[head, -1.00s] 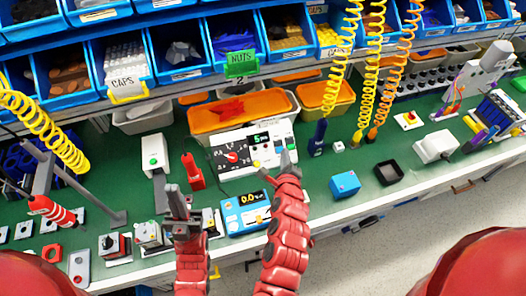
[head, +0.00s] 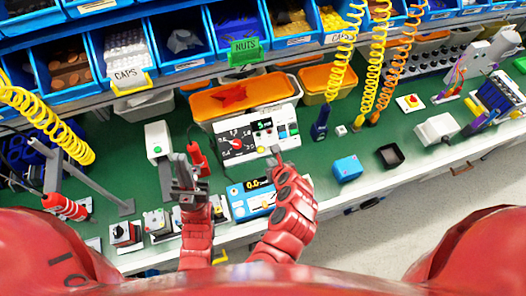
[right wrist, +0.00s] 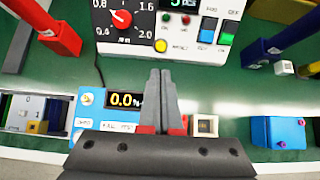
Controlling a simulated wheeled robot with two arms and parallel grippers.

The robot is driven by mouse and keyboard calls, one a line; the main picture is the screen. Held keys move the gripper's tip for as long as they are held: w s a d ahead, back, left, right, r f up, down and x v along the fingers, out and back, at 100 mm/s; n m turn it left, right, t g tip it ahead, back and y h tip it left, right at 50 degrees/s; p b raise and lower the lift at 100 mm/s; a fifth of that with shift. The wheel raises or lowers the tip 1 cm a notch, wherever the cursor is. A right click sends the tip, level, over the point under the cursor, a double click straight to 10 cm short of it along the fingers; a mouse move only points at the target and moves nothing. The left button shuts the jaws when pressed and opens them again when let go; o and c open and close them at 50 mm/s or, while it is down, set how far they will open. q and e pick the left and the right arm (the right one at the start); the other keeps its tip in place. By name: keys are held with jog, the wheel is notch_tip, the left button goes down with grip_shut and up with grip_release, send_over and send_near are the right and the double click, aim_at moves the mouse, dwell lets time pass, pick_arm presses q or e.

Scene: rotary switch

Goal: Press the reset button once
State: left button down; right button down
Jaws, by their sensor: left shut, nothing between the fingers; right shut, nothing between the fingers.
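The white switch panel (head: 222,152) has a red rotary knob (head: 237,143) on a black dial and a small green-lit display. In the right wrist view its yellow button (right wrist: 161,46) sits below the display, with a blue button (right wrist: 206,35) and a green button (right wrist: 225,38) to the right. Their labels are too blurred to read surely. My right gripper (right wrist: 160,76) is shut and empty, its tips pictured just below the yellow button. Contact is not visible. In the head view it (head: 275,158) is by the panel's lower edge. My left gripper (head: 184,165) is shut, left of the panel.
A blue meter (head: 236,207) with a lit display lies below my right gripper. A red-handled tool (head: 197,154) stands near my left gripper. A blue box (head: 347,168) and a black tray (head: 391,156) sit to the right. An orange bin (head: 215,103) is behind the panel.

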send_near(261, 150)
jog(key=x, duration=0.4)
jog(key=shift+w+f+p, duration=0.15)
jog(key=shift+w+p, duration=0.05)
jog(key=shift+p, duration=0.15)
jog(key=shift+w+a+f, duration=0.2)
jog(key=shift+w+f, duration=0.2)
jog(key=shift+w, duration=0.1)
jog(key=shift+w+f+p, duration=0.25)
jog(key=shift+f+p, duration=0.1)
jog(key=shift+f, duration=0.1)
